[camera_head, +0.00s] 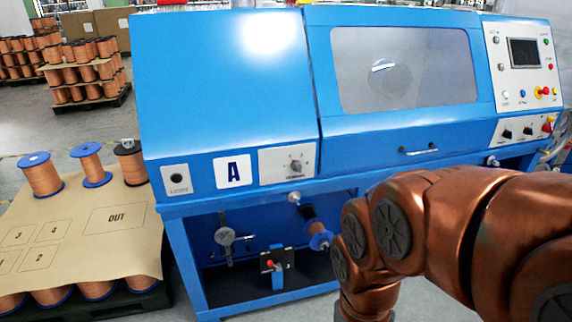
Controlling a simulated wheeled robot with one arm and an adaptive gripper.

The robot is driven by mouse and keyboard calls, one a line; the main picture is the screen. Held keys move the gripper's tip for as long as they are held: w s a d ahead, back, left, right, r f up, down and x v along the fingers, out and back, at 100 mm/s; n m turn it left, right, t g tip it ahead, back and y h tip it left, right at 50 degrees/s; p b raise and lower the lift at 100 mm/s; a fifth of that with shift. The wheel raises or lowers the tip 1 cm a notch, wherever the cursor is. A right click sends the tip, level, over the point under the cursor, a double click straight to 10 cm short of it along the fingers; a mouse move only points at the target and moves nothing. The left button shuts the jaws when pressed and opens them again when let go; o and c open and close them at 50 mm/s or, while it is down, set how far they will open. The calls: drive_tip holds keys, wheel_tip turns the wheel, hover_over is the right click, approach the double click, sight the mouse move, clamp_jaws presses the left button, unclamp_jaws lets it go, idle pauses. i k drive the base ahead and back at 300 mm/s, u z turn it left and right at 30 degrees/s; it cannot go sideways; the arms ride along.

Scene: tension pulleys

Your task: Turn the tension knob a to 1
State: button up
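My copper-coloured arm comes in from the right and bends down in front of the machine's lower part. My gripper is out of the picture, and nothing visible touches the knob.
The blue machine (230,90) fills the middle. A control panel (524,65) is at its upper right. Below the knob, an open bay holds a spool (318,236) and a red-topped lever (270,264). A pallet with a brown sheet (105,215) and copper spools stands left.

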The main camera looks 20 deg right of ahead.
sight(296, 166)
drive_tip(key=k, duration=1.15)
drive_tip(key=u, duration=0.8)
drive_tip(key=i, duration=1.3)
drive_tip(key=z, duration=0.65)
